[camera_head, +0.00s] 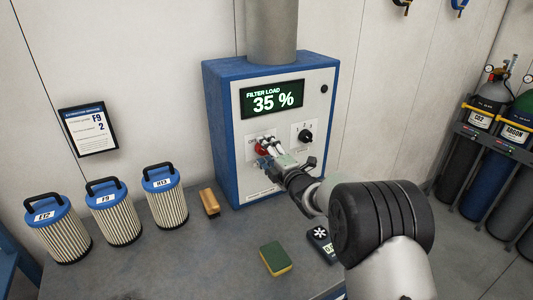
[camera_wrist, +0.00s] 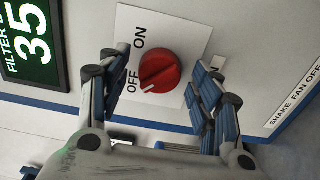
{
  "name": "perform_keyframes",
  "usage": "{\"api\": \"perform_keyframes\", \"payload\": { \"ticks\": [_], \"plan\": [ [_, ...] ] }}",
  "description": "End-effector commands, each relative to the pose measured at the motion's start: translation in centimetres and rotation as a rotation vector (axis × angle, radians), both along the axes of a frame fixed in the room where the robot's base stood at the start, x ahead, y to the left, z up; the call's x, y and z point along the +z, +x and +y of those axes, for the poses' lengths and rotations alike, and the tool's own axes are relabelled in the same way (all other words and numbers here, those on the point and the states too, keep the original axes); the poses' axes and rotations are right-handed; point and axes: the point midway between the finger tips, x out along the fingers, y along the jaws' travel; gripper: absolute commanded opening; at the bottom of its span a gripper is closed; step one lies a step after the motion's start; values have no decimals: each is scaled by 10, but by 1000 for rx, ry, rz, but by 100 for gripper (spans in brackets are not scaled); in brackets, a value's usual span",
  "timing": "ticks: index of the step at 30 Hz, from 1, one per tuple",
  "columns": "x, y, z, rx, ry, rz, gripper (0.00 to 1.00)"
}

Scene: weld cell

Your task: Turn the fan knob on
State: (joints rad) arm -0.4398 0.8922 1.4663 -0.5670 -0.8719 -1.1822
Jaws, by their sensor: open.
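The red fan knob (camera_wrist: 160,70) sits on a white plate marked ON and OFF in the wrist view. Its white pointer mark is on the side near the word OFF. In the head view the knob (camera_head: 261,148) shows on the front of the blue and white filter unit (camera_head: 222,130), partly hidden by my gripper. My gripper (camera_wrist: 167,68) is open, with one finger on each side of the knob. Gaps show between the fingers and the knob in the wrist view. It also shows in the head view (camera_head: 268,150), in front of the panel.
A black selector knob (camera_head: 305,136) is right of the red knob, below a display (camera_head: 271,98) reading "FILTER LOAD 35 %". The bench holds several filter cartridges (camera_head: 115,222), a brush (camera_head: 209,202), a sponge (camera_head: 275,258) and a meter (camera_head: 321,240). Gas bottles stand far right.

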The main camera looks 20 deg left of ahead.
Motion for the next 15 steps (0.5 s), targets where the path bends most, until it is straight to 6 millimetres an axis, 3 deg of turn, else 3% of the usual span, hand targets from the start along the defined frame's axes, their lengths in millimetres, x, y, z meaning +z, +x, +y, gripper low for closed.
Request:
{"api": "perform_keyframes", "payload": {
  "ticks": [5,15],
  "plan": [
    [0,0,0,0,0,0,58],
    [0,0,0,0,0,0,36]
  ]
}}
